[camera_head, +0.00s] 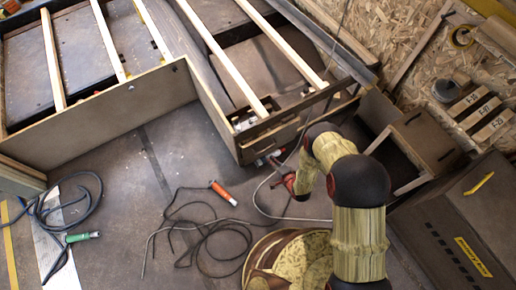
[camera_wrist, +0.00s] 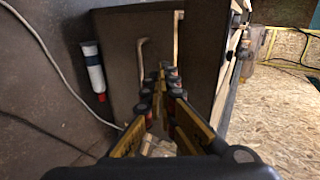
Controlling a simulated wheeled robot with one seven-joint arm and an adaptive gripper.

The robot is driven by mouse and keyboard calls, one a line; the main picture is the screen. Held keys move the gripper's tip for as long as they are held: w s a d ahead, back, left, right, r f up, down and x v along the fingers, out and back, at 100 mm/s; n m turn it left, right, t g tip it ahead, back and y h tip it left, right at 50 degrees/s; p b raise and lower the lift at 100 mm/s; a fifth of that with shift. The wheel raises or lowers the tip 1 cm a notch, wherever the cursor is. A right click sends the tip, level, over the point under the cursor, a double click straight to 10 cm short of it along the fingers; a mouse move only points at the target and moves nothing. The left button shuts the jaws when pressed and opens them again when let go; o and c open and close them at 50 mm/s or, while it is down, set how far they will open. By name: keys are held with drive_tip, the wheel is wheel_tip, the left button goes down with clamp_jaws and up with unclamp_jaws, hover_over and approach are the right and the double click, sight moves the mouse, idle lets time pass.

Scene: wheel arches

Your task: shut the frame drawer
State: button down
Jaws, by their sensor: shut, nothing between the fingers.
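What looks like the frame drawer (camera_head: 272,136) is at the near right corner of the wooden frame (camera_head: 222,112). It is a narrow brown panel, and some gap and small items show behind its top edge. How far it stands out I cannot tell. My gripper (camera_head: 274,163) is low in front of this corner, partly hidden by my arm. In the wrist view my gripper (camera_wrist: 161,76) has its fingers together and empty, pointing at a brown panel (camera_wrist: 122,45). Whether the fingertips touch the panel I cannot tell.
An orange tube (camera_head: 222,193) and dark loose cables (camera_head: 205,235) lie on the floor. An open brown box (camera_head: 423,140) and a dark case (camera_head: 465,225) stand close on the right. A white and blue tube (camera_wrist: 93,70) lies left of my fingers.

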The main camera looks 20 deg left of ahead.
drive_tip(key=b, duration=0.6)
approach(254, 141)
drive_tip(key=shift+w+a+f, duration=0.4)
drive_tip(key=shift+a+f, duration=0.1)
drive_tip(key=shift+f, duration=0.35)
drive_tip(key=shift+w+a+f, duration=0.4)
drive_tip(key=shift+a+f, duration=0.15)
drive_tip(key=shift+f, duration=0.3)
drive_tip(key=shift+w+a+f, duration=0.35)
drive_tip(key=shift+a+f, duration=0.15)
drive_tip(key=shift+f, duration=0.4)
drive_tip(key=w+a, duration=0.3)
drive_tip(key=shift+w+a, duration=0.1)
drive_tip(key=shift+a, duration=0.25)
